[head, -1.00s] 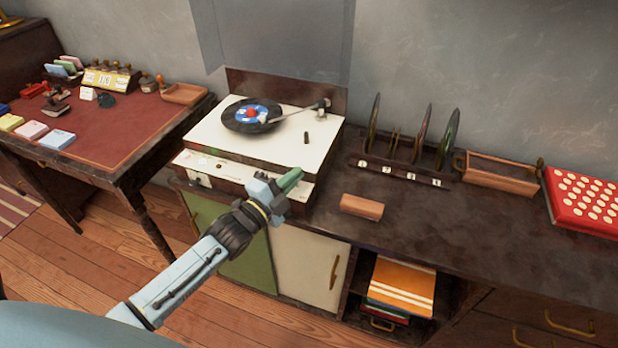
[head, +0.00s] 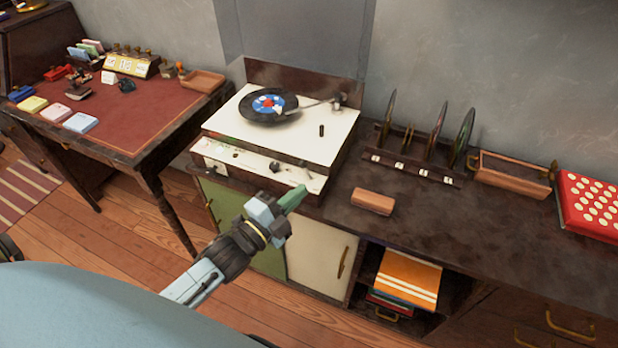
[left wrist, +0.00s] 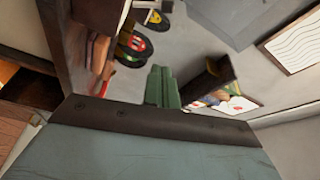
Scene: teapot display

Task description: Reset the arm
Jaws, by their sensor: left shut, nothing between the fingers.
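My left gripper (head: 292,200) shows in the head view, its green fingers shut and empty. It is in front of the cabinet, by the front edge of the record player (head: 275,135). It looks apart from everything, though its exact gap to the record player is hard to judge. In the left wrist view its green fingers (left wrist: 162,88) are together with nothing between them. My right gripper is in neither view.
A record (head: 268,106) lies on the record player. A wooden block (head: 373,202), a record rack (head: 415,170), a wooden tray (head: 512,178) and a red box (head: 595,205) stand along the cabinet top. A desk (head: 135,120) with stamps stands left. Open floor lies in front.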

